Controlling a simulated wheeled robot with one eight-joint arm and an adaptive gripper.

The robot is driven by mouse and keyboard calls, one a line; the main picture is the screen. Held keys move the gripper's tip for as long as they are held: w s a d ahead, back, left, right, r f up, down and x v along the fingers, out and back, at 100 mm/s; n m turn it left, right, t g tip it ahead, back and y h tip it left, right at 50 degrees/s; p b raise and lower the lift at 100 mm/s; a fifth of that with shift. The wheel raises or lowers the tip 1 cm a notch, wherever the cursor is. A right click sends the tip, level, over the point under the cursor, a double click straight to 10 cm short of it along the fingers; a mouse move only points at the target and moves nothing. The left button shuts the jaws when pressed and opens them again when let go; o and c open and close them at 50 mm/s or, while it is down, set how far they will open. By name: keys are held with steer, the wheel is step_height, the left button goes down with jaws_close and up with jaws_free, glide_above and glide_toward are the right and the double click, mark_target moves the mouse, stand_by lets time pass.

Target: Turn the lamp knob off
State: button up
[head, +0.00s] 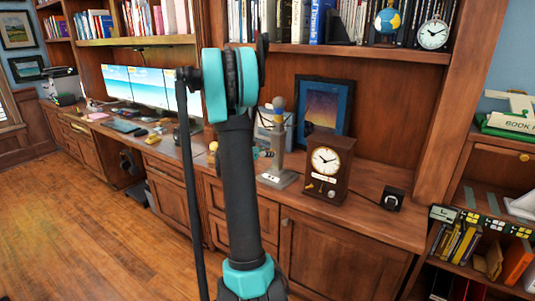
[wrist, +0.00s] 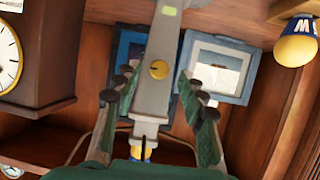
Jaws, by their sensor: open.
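The lamp appears as a grey post (wrist: 152,100) in the wrist view, with a small round yellow knob (wrist: 158,69) on its face. In the head view the grey lamp (head: 279,178) stands on the desk left of the wooden clock, its post partly overlapped by my arm and gripper. My gripper (wrist: 157,90) is open and empty, with one dark green finger on each side of the post and the knob showing between the fingertips. I cannot tell whether a finger touches the post or knob. In the head view my gripper is mostly hidden behind my arm.
A wooden clock (head: 327,167) stands right of the lamp; its white dial (wrist: 8,58) shows at left in the wrist view. Framed pictures (head: 322,108) lean behind. A small black clock (head: 392,199) sits further right. A yellow and blue object (wrist: 297,42) is at upper right in the wrist view.

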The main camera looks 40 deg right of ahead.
steer(key=shift+w+d+f, duration=0.2)
steer(key=shift+d+f, duration=0.1)
steer(key=shift+d, duration=0.35)
steer(key=shift+c, duration=0.5)
jaws_close()
steer(key=shift+w+a+f+n+g+h, duration=0.15)
steer(key=shift+n+g+h, duration=0.75)
steer(key=shift+n, duration=1.35)
steer(key=shift+w+f+n+g+h, duration=0.2)
steer(key=shift+n+g+h, duration=0.75)
steer(key=shift+n, duration=1.25)
steer(key=shift+w+a+f+n+g+h, duration=0.15)
steer(key=shift+n+g+h, duration=0.75)
steer(key=shift+n, duration=1.35)
steer(key=shift+d, duration=0.1)
